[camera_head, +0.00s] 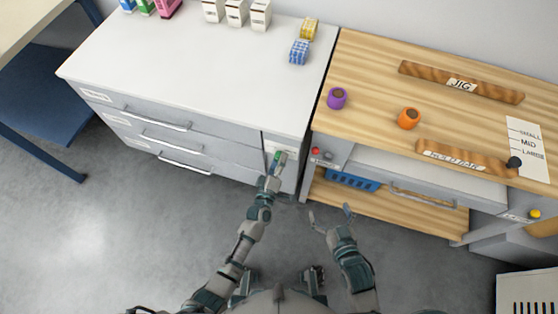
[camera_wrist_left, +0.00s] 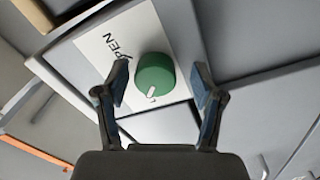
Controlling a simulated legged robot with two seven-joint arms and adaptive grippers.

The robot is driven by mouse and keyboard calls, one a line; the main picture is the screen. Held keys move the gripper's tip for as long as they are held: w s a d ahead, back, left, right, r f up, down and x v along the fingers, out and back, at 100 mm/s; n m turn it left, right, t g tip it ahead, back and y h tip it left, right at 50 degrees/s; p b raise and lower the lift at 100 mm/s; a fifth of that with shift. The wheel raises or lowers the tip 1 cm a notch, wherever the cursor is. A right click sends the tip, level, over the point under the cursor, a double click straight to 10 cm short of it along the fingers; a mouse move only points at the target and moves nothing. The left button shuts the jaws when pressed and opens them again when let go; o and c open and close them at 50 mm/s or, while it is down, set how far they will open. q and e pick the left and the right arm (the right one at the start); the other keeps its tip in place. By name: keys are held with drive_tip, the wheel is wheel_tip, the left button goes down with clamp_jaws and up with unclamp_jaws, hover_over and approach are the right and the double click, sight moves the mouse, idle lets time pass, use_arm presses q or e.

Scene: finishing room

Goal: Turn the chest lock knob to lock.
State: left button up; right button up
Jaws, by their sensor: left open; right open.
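The lock knob (camera_wrist_left: 155,74) is a green round knob with a white pointer mark, on a white label plate (camera_wrist_left: 104,42) on the chest's front. The plate reads "PEN" in part; other lettering is partly hidden. In the wrist view the pointer is toward the bottom left of the knob. My left gripper (camera_wrist_left: 160,88) is open, its two fingers on either side of the knob with gaps showing. In the head view my left gripper (camera_head: 275,166) is at the right end of the grey chest (camera_head: 220,155) and covers much of the knob. My right gripper (camera_head: 330,216) is open and empty, in front of the workbench.
The chest has several drawers with handles (camera_head: 172,136) to the left. The wooden workbench (camera_head: 375,80) stands right, with purple (camera_head: 337,98) and orange (camera_head: 409,118) rolls on top and a blue basket (camera_head: 350,180) on its shelf. Floor (camera_head: 130,240) at front left is clear.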

use_arm(q)
drive_tip(key=v, duration=1.2)
